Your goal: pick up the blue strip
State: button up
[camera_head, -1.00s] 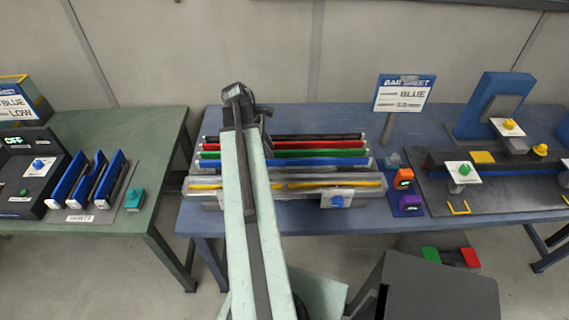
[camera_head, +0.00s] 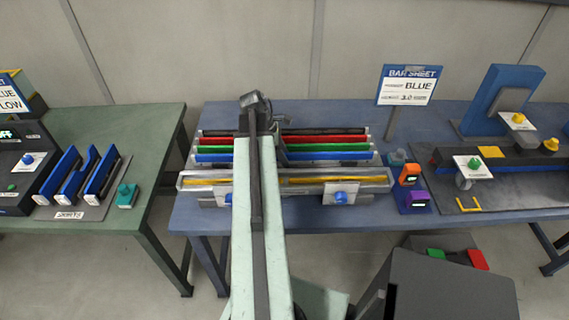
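The blue strip (camera_head: 330,155) lies lengthwise in a rack on the blue table, the nearest of a row of strips. Behind it are a green strip (camera_head: 330,147), a red strip (camera_head: 325,139) and a black strip (camera_head: 325,131). My arm crosses in front and hides the middle of the strips. My gripper (camera_head: 262,112) is at the far end of the arm, over the back part of the rack. Its fingers are mostly hidden behind the arm, so I cannot see whether they are open or hold anything. The blue strip is still in the rack.
A long grey channel with a yellow line (camera_head: 335,182) and blue knobs (camera_head: 341,197) lies in front of the rack. A sign reading BLUE (camera_head: 407,85) stands behind right. Orange (camera_head: 409,173) and purple (camera_head: 411,201) devices sit right of the rack. A green table (camera_head: 130,120) stands left.

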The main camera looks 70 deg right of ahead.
jog(key=shift+r, duration=0.1)
jog(key=shift+c, duration=0.3)
grip_shut()
dwell(1.0)
